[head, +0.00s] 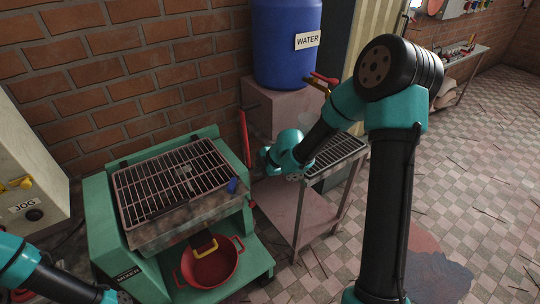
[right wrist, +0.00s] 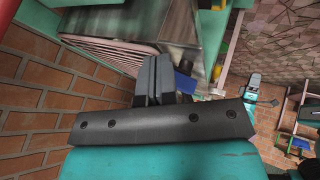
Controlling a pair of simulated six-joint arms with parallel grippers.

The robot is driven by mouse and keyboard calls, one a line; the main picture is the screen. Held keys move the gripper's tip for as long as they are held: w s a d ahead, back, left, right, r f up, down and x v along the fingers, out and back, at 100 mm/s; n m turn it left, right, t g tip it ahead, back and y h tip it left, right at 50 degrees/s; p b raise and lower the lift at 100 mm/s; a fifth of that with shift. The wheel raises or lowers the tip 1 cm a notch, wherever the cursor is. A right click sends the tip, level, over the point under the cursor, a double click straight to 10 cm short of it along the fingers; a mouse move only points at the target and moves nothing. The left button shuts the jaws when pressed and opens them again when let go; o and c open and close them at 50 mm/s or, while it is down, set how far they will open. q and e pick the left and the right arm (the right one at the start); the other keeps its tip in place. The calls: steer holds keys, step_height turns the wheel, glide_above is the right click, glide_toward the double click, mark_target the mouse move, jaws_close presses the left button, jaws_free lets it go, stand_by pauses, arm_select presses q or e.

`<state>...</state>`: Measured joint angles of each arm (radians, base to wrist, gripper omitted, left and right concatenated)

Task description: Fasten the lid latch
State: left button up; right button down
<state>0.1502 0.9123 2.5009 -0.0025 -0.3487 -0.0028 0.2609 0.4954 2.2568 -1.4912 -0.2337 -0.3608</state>
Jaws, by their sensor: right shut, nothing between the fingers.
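The green mixer (head: 97,215) stands against the brick wall in the head view. Its barred metal lid (head: 172,178) lies down over the trough. A small blue latch piece (head: 233,186) sits at the lid's front right corner; a blue part also shows just beyond my fingers in the right wrist view (right wrist: 184,83). I cannot tell from these frames whether it is engaged. My right gripper (right wrist: 153,80) is shut and empty beside the mixer's right side, near the latch; in the head view my own wrist mostly hides it. My left gripper is out of view; only its arm shows.
A red upright lever (head: 245,138) stands at the mixer's back right. A red pan (head: 212,268) sits on the mixer's lower shelf. A blue water barrel (head: 284,45) on a pink stand and a cart with a rack (head: 337,150) stand behind my right arm.

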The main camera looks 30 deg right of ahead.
steer(key=d+r, duration=0.4)
steer(key=r, duration=0.2)
steer(key=shift+d, duration=0.15)
stand_by(0.4)
steer(key=shift+s+f, duration=0.1)
